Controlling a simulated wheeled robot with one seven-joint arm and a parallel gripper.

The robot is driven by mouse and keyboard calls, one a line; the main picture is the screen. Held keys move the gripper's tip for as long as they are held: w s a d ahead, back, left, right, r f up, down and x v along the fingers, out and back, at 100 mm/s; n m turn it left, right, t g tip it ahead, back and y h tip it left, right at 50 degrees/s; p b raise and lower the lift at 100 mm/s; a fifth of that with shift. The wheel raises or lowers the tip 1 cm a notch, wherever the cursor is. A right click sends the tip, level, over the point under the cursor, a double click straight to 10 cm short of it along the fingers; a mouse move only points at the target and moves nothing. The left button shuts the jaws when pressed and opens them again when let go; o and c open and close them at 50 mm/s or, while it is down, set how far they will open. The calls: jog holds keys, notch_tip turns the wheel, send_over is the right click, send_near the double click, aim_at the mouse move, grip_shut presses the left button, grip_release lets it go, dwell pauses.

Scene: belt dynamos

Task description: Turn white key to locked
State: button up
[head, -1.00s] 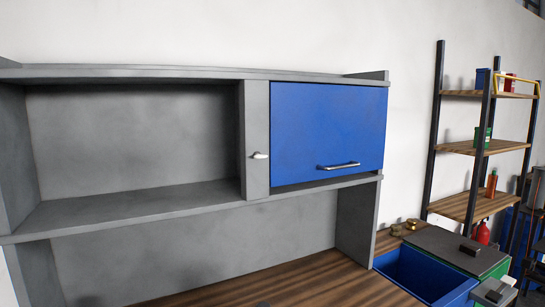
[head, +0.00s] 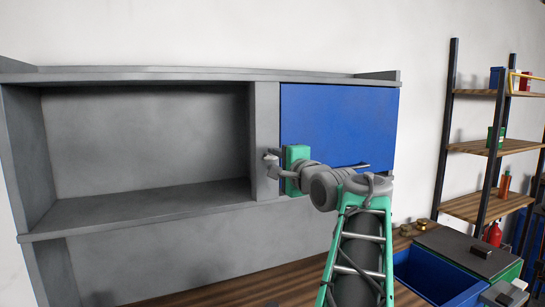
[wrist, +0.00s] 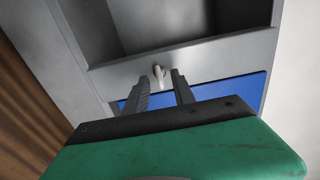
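The white key (wrist: 159,71) sticks out of the grey upright panel (head: 266,120) beside the blue cabinet door (head: 335,125). In the wrist view the key lies between and just beyond the tips of my gripper (wrist: 160,77). The fingers are apart, with a gap on both sides of the key, and I see no contact. In the head view my gripper (head: 272,164) is at the panel, at key height, with its green body in front of the door's left edge. There the fingers partly cover the key, so its angle is hard to read.
An open grey compartment (head: 145,135) is left of the panel. The door handle (head: 352,167) is partly behind my arm. A wooden worktop (head: 215,285) runs below, with a blue bin (head: 430,275) at the right. A shelf rack (head: 485,145) stands further right.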

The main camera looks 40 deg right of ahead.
jog(key=shift+x, duration=0.8)
jog(key=shift+c, duration=0.3)
grip_shut()
